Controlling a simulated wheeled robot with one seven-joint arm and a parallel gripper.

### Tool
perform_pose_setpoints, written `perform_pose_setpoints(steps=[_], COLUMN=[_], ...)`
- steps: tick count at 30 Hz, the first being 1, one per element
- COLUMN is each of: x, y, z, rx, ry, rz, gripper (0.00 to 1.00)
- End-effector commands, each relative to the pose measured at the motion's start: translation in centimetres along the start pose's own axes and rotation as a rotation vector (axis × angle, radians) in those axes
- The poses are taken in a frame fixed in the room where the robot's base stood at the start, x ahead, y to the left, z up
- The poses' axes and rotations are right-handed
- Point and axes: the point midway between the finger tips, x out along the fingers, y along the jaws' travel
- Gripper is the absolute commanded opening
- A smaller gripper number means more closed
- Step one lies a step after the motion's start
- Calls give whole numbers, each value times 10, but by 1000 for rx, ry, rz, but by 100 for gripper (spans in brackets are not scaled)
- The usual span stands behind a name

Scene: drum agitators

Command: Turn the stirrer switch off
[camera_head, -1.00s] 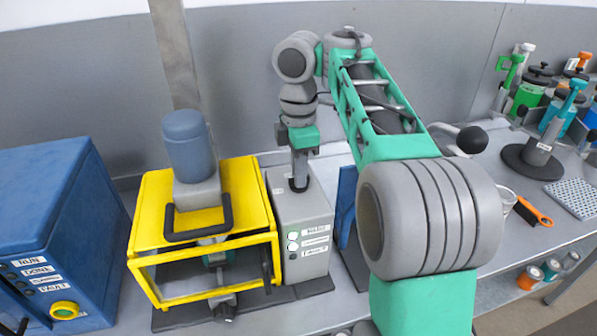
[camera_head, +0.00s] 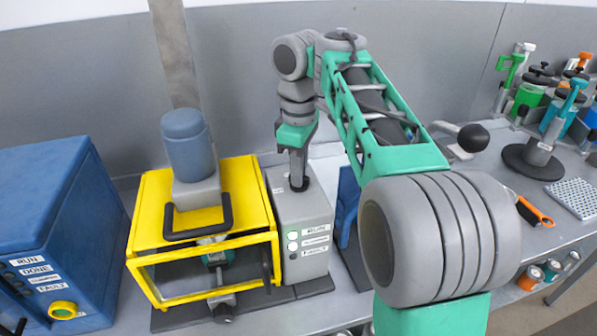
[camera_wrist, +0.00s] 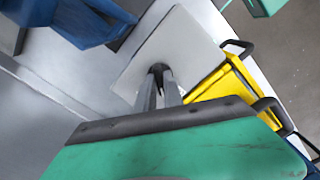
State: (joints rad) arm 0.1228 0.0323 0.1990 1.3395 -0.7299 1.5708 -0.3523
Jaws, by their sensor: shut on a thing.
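The grey control box (camera_head: 303,225) stands on the bench just right of the yellow stirrer frame. Lamps and small labels show on its front face. A dark round switch knob (camera_head: 299,184) sits on its top. My gripper (camera_head: 298,178) points down at the box top with its fingers shut on the knob. The wrist view shows the fingers (camera_wrist: 160,80) meeting at the dark knob on the pale box top (camera_wrist: 188,48). The fingers and gripper body hide much of the knob, and I cannot read its setting.
The yellow guard frame (camera_head: 150,215) with its blue motor (camera_head: 188,145) stands close on the left. A blue cabinet (camera_head: 50,220) is farther left. A blue panel (camera_head: 346,205) stands close on the right of the box. Stands, jars and an orange-handled brush (camera_head: 535,212) lie far right.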

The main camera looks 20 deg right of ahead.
Motion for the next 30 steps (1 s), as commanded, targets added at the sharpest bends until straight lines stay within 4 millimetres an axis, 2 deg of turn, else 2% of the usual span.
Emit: perform_pose_setpoints(steps=[18,30], x=[0,0], y=[0,0], z=[0,0], rx=[583,872], ry=[0,0], rz=[0,0], gripper=[0,0])
